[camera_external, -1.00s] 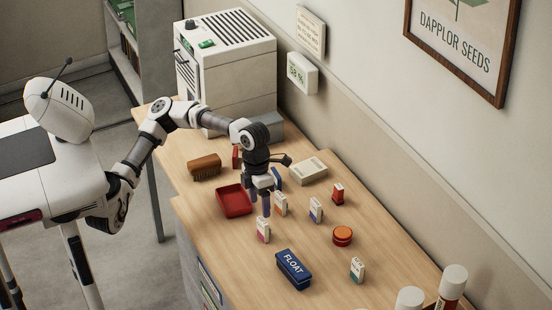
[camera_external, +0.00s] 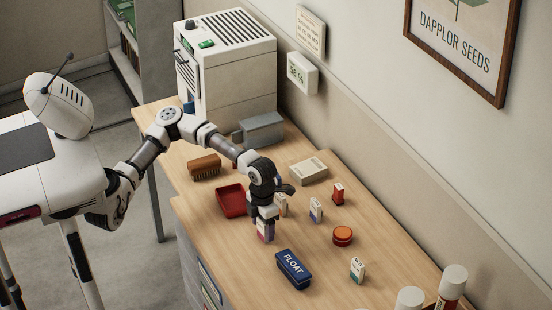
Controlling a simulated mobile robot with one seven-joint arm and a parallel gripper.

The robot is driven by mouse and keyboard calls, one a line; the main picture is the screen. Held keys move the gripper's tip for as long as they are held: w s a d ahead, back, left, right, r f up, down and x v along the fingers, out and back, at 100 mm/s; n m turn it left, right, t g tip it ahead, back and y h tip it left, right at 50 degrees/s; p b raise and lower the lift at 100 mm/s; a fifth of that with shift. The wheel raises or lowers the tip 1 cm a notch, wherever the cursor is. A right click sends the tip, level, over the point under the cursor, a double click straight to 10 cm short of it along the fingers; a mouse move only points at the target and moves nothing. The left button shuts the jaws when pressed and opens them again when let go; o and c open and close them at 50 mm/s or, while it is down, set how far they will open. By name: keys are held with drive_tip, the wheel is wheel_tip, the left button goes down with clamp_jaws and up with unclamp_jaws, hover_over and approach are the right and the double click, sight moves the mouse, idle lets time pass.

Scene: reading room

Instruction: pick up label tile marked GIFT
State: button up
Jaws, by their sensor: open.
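Several small upright white tiles with coloured parts stand on the desk. Their markings are too small to read, so I cannot tell which is marked GIFT. My gripper (camera_external: 265,222) is open and pointing down at the pink-based tile (camera_external: 266,237), whose upper part it hides. I cannot tell whether the fingers touch it. Another tile (camera_external: 284,207) stands just behind my gripper, partly hidden. A blue-marked tile (camera_external: 316,210) stands to the right, and one more tile (camera_external: 357,269) stands at the front right.
A red tray (camera_external: 232,203) lies left of my gripper, with a brown brush (camera_external: 205,166) behind it. A blue FLOAT box (camera_external: 293,269) is in front. An orange round tin (camera_external: 342,236), a small red item (camera_external: 338,194) and a pale box (camera_external: 308,171) lie right. The wall bounds the desk.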

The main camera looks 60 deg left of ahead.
drive_tip(key=shift+f, duration=1.15)
drive_tip(key=c, duration=1.1)
drive_tip(key=shift+r, duration=0.1)
